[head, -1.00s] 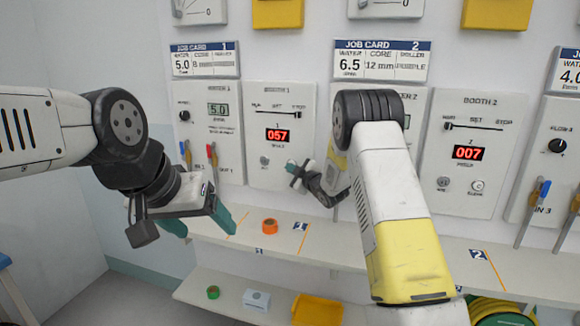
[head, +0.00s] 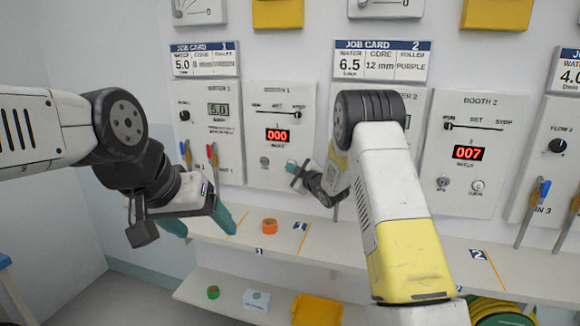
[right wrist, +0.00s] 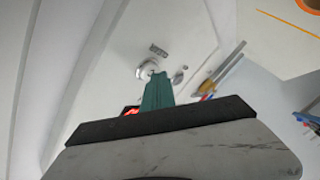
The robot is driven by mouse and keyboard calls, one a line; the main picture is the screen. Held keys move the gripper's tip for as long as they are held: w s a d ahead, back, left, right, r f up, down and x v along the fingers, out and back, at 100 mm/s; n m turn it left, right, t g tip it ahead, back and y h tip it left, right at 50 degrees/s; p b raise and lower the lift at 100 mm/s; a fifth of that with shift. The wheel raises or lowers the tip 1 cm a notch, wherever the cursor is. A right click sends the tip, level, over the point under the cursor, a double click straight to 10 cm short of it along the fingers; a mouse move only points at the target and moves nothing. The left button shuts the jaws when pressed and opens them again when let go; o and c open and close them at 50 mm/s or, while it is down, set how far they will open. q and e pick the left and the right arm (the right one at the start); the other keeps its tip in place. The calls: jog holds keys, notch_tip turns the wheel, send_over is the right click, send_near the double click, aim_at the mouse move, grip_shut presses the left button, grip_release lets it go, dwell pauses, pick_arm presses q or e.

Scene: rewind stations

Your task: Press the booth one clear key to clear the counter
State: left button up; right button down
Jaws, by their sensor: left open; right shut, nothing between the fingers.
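The booth 1 panel (head: 262,100) is on the wall, and its red counter (head: 277,135) reads 000. My right gripper (head: 291,168) is shut and empty at the lower right of this panel and hides the clear key in the head view. In the right wrist view, the shut teal fingers (right wrist: 155,85) point at a round silver key (right wrist: 145,69), with their tips overlapping its edge. I cannot tell whether they touch it. My left gripper (head: 203,220) is open and empty above the shelf, at the left.
A second round knob (head: 264,161) sits left of my right gripper. The booth 2 panel (head: 480,115) shows 007. An orange roll (head: 269,226) lies on the shelf (head: 345,246). A green roll (head: 213,292) and yellow bin (head: 317,310) are below.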

jog(key=shift+s+a, duration=0.2)
jog(key=shift+s, duration=0.35)
jog(key=shift+s+a, duration=0.25)
jog(key=shift+s, duration=0.55)
jog(key=shift+s+a, duration=0.25)
jog(key=shift+s, duration=0.55)
jog(key=shift+s+a, duration=0.25)
jog(key=shift+s, duration=0.55)
jog(key=shift+r, duration=0.1)
jog(key=s+d+r+m+g+h, duration=0.3)
jog(key=s+d+r+m+h, duration=0.4)
jog(key=s+d+r, duration=0.55)
jog(key=s+d+f+m+g+y, duration=0.1)
jog(key=s+m+g, duration=0.5)
jog(key=s, duration=2.6)
jog(key=shift+s+d+f+m, duration=0.15)
jog(key=shift+s+f+m, duration=0.1)
jog(key=shift+m, duration=0.65)
